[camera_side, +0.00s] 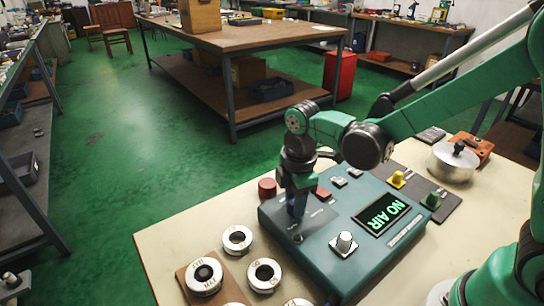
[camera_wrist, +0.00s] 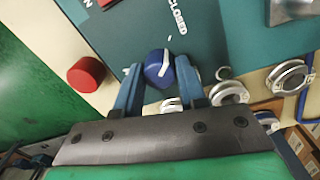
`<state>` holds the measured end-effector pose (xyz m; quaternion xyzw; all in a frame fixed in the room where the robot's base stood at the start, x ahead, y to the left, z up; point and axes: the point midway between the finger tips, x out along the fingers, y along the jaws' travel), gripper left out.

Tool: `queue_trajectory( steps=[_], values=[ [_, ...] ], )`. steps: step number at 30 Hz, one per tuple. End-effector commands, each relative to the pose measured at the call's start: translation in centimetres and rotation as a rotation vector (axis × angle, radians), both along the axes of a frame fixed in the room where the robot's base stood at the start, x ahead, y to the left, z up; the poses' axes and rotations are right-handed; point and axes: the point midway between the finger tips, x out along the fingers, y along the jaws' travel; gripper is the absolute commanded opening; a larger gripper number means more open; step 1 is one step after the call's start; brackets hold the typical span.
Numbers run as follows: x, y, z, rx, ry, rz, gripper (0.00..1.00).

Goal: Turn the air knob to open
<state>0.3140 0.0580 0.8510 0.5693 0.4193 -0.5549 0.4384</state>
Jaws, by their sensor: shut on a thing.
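The air knob (camera_wrist: 157,68) is blue with a white pointer line. In the wrist view it sits on the dark panel of the teal control box (camera_wrist: 235,22), below the word CLOSED and a white tick; the pointer points roughly toward that tick. My gripper (camera_wrist: 159,72) has its blue fingers on either side of the knob, shut on it. In the side view my gripper (camera_side: 296,208) reaches down onto the box's left part (camera_side: 315,262) and hides the knob. The box's display (camera_side: 382,214) reads NO AIR in green.
A red cylinder (camera_side: 267,188) stands on the table just behind the box. Several metal rings, including one (camera_side: 237,239), lie to its left; another (camera_side: 204,277) is on a brown board. A silver knob (camera_side: 344,243) rises from the box's front. A metal cylinder (camera_side: 452,161) stands at the right.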

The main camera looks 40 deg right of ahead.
Motion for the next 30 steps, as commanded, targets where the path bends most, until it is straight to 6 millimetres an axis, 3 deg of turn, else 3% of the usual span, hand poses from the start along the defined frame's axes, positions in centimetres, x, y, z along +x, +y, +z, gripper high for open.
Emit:
queue_trajectory(
  steps=[30],
  values=[
    [0.12, 0.06, 0.0, 0.0, 0.0, -0.9, 0.0]
  ],
)
